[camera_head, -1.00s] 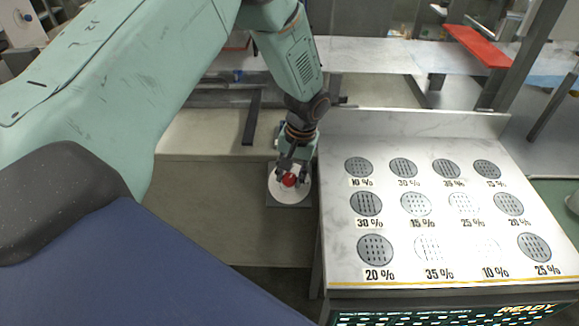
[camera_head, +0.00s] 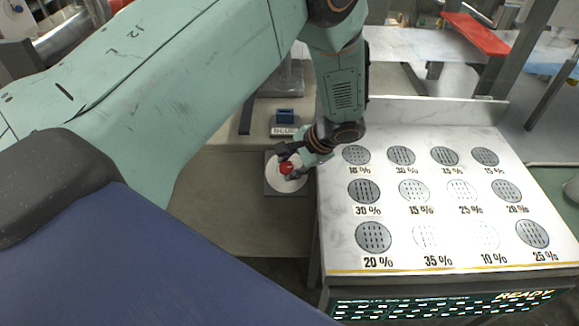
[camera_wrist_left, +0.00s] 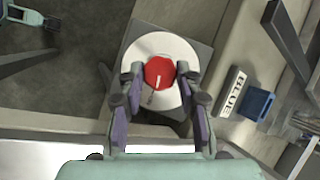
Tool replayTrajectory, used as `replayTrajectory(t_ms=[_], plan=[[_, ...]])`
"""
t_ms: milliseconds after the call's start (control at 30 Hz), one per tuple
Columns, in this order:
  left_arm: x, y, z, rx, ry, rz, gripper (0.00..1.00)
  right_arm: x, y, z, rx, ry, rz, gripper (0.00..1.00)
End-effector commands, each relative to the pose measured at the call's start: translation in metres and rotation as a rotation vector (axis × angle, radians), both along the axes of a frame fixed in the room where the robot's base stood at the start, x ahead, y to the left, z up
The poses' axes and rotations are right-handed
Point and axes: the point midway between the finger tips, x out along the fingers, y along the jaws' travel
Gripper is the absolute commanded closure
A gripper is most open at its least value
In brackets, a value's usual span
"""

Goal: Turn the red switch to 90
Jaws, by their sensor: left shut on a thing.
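The red switch (camera_head: 286,168) is a round red knob on a white disc (camera_head: 292,184) with a dark square base, left of the marble panel. In the left wrist view the knob (camera_wrist_left: 159,73) carries a pale pointer line, slightly tilted, and the white disc (camera_wrist_left: 141,52) surrounds it. My left gripper (camera_head: 288,163) is shut on the knob, with one finger on either side of it in the left wrist view (camera_wrist_left: 159,76). Any number marks on the disc are too small to read. My right gripper is not in view.
A marble panel (camera_head: 335,225) with several perforated discs and percent labels stands right of the switch. A blue switch (camera_head: 284,117) with a "BLUE" label sits just behind the red one; it also shows in the left wrist view (camera_wrist_left: 257,103). A red bar (camera_head: 478,38) lies at the back right.

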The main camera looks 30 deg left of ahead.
Motion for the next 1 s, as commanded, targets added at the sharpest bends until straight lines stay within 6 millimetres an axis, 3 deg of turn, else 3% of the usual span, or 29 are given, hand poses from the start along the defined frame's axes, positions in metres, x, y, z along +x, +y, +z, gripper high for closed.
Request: replayTrajectory(t_ms=[333, 900, 933, 1000], plan=[[-0.0001, -0.0018, -0.0021, 0.057, 0.035, -0.125, 0.97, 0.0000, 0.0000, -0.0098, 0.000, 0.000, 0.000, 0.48], [-0.0006, -0.0020, -0.0018, 0.068, 0.043, -0.148, 0.97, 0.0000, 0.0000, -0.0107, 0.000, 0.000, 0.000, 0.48], [-0.0006, -0.0020, -0.0018, 0.068, 0.043, -0.148, 0.64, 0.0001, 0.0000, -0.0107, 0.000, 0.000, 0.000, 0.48], [-0.0006, -0.0019, -0.0017, 0.069, 0.043, -0.148, 0.58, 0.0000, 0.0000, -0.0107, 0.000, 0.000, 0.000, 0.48]])
